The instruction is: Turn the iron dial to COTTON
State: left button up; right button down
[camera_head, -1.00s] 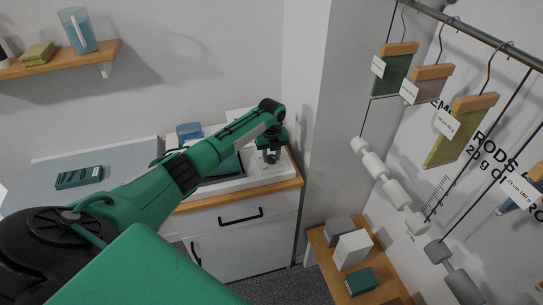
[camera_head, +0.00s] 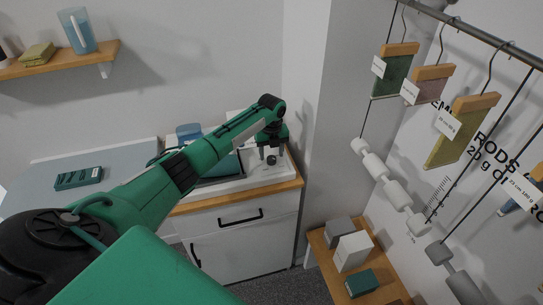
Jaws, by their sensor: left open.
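My left gripper (camera_head: 271,158) is over the right end of the cabinet top, pointing down with its fingers apart. A small dark knob (camera_head: 271,160) shows between or just behind the fingers, on a white panel (camera_head: 256,172); I cannot tell whether the fingers touch it. The dial's markings are too small to read. A blue object (camera_head: 189,131), perhaps part of the iron, stands behind my left arm, which hides much of the cabinet top. My right gripper is not in view.
The white cabinet (camera_head: 245,245) with dark handles stands below. A grey-blue board (camera_head: 110,170) with a green block (camera_head: 78,178) lies at left. A wall corner is close right of the gripper. Hanging swatches (camera_head: 461,130), weights and a small wooden table (camera_head: 325,262) with boxes are at right.

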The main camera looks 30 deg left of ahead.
aim_at(271, 158)
pick_arm(q)
notch_tip(271, 158, up, 12)
jog(key=b, duration=0.3)
dwell(0.4)
